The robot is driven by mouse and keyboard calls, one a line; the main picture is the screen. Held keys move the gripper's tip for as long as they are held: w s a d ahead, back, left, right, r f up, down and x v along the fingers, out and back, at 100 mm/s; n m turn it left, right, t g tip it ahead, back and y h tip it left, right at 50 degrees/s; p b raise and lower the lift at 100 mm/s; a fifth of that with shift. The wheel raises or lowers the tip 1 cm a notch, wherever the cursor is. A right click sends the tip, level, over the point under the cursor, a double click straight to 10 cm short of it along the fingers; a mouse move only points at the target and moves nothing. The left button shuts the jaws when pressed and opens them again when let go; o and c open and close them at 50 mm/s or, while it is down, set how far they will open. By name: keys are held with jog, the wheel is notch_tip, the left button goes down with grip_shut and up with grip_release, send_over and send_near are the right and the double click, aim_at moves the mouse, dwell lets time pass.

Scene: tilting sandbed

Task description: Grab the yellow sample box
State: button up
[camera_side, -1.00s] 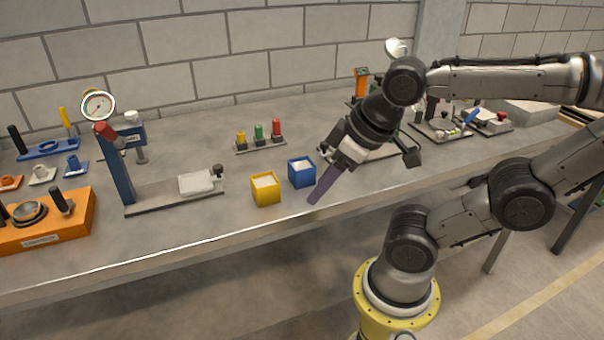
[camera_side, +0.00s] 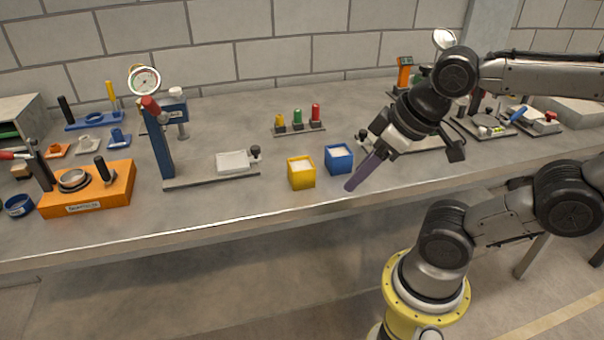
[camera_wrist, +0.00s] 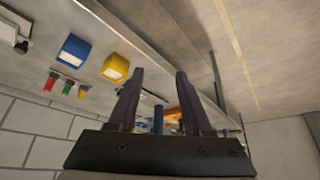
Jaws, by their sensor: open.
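The yellow sample box (camera_side: 301,182) stands on the bench near its front edge, with a pale filling at its open top. It also shows in the wrist view (camera_wrist: 115,68), left of my fingertips. The blue box (camera_side: 339,162) stands just right of it and a little farther back. My gripper (camera_side: 350,187) has purple fingers slanting down to the left, in front of the blue box in the side view and right of the yellow box. In the wrist view my gripper (camera_wrist: 157,72) has its two fingers spread, with nothing held between them.
A blue press with a gauge (camera_side: 160,130) and a flat base plate stands to the left. Three coloured knobs (camera_side: 298,123) stand on a rack behind the boxes. An orange unit (camera_side: 90,192) is farther left. The bench ahead of the press base is clear.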

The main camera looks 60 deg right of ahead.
dwell(0.3)
jog(key=o, duration=0.8)
